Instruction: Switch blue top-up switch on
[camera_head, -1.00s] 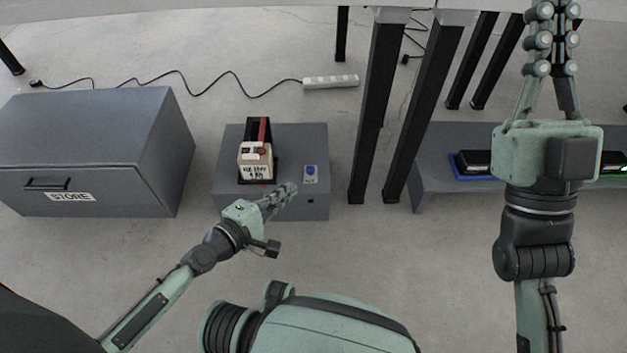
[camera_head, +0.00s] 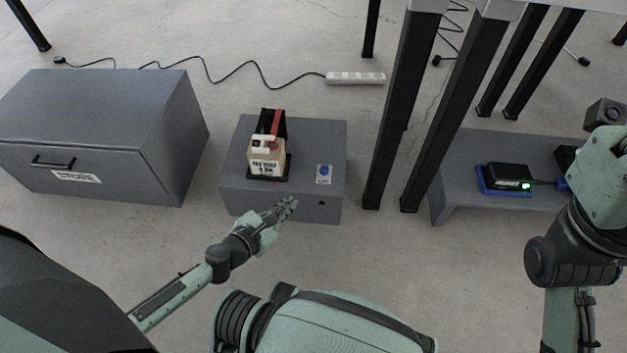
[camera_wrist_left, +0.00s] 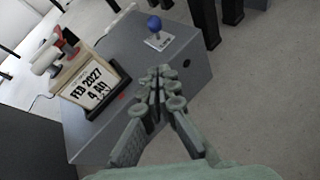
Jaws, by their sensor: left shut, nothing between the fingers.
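The blue switch (camera_head: 324,170) is a small blue knob on a pale plate, on top of a low grey box (camera_head: 232,179), near its right front. In the left wrist view the blue knob (camera_wrist_left: 154,23) stands beyond the fingertips, on its plate. My left gripper (camera_head: 290,203) is shut and empty, in front of the box and below-left of the switch in the head view; it also shows in the left wrist view (camera_wrist_left: 158,76). A gap shows between fingertips and knob. My right arm is at the right edge; its fingers are outside the frame.
On the box stands a cream and black device (camera_head: 266,160) with a red part and a date label. A grey STORE cabinet (camera_head: 108,130) is at left. Black table legs (camera_head: 400,110) rise right of the box. A grey bench (camera_head: 455,165) holds a black device on a blue tray.

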